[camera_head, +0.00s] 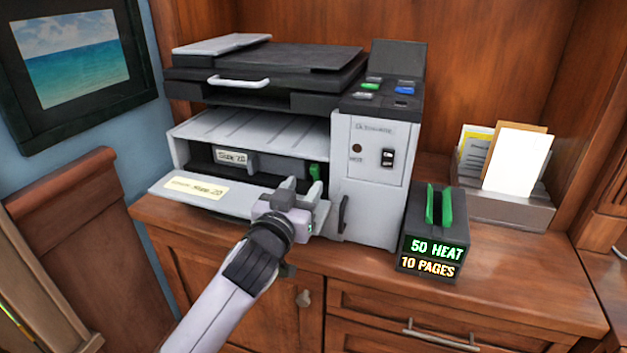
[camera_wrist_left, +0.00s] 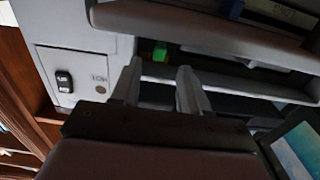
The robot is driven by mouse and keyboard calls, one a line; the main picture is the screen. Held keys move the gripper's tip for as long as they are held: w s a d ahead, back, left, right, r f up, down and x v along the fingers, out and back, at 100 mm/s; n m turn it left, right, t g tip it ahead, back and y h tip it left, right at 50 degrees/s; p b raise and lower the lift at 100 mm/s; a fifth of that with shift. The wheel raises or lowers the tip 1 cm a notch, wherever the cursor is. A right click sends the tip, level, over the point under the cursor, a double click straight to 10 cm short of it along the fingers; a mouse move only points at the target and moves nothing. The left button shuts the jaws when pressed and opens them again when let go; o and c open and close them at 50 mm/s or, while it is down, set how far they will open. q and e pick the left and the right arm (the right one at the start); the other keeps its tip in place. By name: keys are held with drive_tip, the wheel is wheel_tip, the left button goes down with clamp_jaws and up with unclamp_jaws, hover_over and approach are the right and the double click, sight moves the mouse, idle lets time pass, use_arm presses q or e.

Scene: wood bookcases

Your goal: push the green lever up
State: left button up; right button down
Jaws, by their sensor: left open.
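A small green lever (camera_head: 315,172) sits inside the open front of the grey and black printer (camera_head: 375,210), at the right end of the opening. In the left wrist view the green lever (camera_wrist_left: 160,52) shows just beyond the fingertips, between them. My left gripper (camera_head: 302,188) is open and empty over the right end of the lowered front flap (camera_head: 215,195), close in front of the lever. Its fingers (camera_wrist_left: 158,78) are apart in the left wrist view. I cannot tell whether a finger touches the lever. The lever's lower part is hidden. My right gripper is not in view.
A dark box (camera_head: 430,235) with two upright green plates and lit text "50 HEAT" and "10 PAGES" stands right of the printer. A paper holder (camera_head: 505,205) is behind it. The wooden counter (camera_head: 510,285) is clear at the front right.

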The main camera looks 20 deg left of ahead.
sight(313, 173)
use_arm(q)
drive_tip(key=shift+w+d, duration=0.1)
drive_tip(key=shift+w, duration=2.35)
